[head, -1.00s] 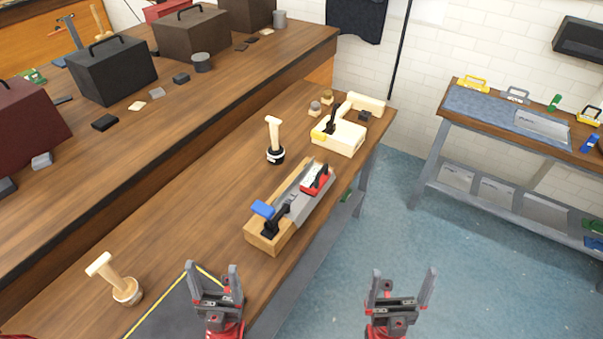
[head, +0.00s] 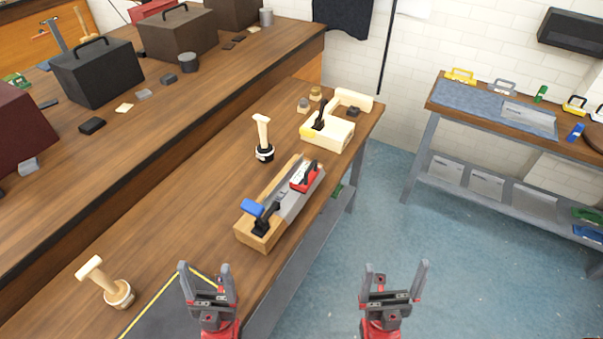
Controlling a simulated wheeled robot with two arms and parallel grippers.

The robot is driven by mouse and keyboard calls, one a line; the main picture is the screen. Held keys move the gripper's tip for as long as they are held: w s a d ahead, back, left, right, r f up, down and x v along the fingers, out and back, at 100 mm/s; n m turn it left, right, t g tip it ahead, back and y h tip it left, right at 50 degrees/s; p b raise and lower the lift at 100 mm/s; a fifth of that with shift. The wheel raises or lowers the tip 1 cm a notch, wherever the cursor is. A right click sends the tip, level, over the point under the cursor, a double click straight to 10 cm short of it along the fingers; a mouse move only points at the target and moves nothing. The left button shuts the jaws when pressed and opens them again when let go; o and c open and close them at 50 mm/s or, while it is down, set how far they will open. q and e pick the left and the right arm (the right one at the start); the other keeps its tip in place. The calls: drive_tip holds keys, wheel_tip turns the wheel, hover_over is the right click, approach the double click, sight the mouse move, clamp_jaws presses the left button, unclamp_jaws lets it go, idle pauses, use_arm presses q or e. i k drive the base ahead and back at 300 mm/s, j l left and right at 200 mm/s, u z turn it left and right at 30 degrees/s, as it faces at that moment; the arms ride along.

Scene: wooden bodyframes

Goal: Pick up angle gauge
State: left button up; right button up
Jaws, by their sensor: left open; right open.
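I cannot tell for sure which thing is the angle gauge. Small tools lie on the right-hand bench: a yellow-handled one (head: 460,75), a grey-handled one (head: 501,86), a green one (head: 541,93), another yellow one (head: 574,104) and a blue one (head: 576,132). My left gripper (head: 204,268) is open and empty, in front of the near wooden bench's edge and dark mat. My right gripper (head: 396,265) is open and empty, over the blue floor. Both are far from the right-hand bench.
The long wooden bench (head: 190,245) on the left holds a wood-and-grey plane with a red part (head: 290,205), a cream tool (head: 333,135), and wooden-handled stamps (head: 264,152) (head: 119,293). Toolboxes (head: 97,72) stand on the raised shelf behind. Blue floor (head: 440,260) lies clear between the benches.

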sight(300, 182)
drive_tip(key=i+l, duration=0.2)
drive_tip(key=l, duration=0.15)
drive_tip(key=i+l+u, duration=0.15)
drive_tip(key=l, duration=0.15)
drive_tip(key=i+l, duration=0.2)
drive_tip(key=l, duration=0.15)
drive_tip(key=i+l+u, duration=0.1)
drive_tip(key=l, duration=0.3)
drive_tip(key=i+j, duration=0.05)
